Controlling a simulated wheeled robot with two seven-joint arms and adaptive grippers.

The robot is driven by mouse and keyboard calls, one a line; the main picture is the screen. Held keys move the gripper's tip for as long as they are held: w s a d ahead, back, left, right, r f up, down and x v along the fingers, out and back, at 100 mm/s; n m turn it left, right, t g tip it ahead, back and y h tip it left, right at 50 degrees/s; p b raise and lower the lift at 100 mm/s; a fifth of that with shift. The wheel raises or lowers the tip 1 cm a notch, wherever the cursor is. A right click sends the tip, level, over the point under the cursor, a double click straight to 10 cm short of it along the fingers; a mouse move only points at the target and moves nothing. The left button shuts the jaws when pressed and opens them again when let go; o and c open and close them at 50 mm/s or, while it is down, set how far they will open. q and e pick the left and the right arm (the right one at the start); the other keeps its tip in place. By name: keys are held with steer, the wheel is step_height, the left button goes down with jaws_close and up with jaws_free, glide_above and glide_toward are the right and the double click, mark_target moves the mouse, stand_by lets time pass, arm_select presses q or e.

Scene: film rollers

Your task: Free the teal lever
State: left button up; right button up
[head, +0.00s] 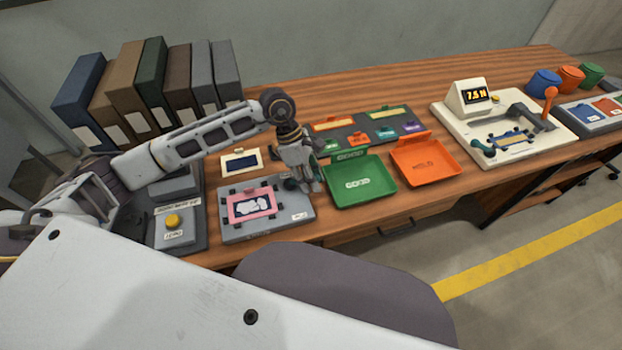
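A grey fixture (287,213) lies near the front edge of the table, with a pink frame (252,205) holding a white-patterned piece on it. A small teal part (291,184), which looks like the teal lever, shows at the fixture's upper right edge. My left gripper (309,183) points down right beside it and partly hides it. The fingers are small and dark here, so I cannot tell whether they are open, shut or touching the lever. My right gripper is not in view.
A green tray (388,186) and an orange tray (456,166) lie right of the fixture. A grey box with a yellow button (173,220) stands left. A cream device with a display (545,130) stands farther right. Binders (138,85) stand at the back left.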

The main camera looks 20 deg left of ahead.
arm_select(q)
steer(key=shift+o, duration=1.3)
steer(key=v, duration=1.2)
steer(key=shift+d, duration=0.1)
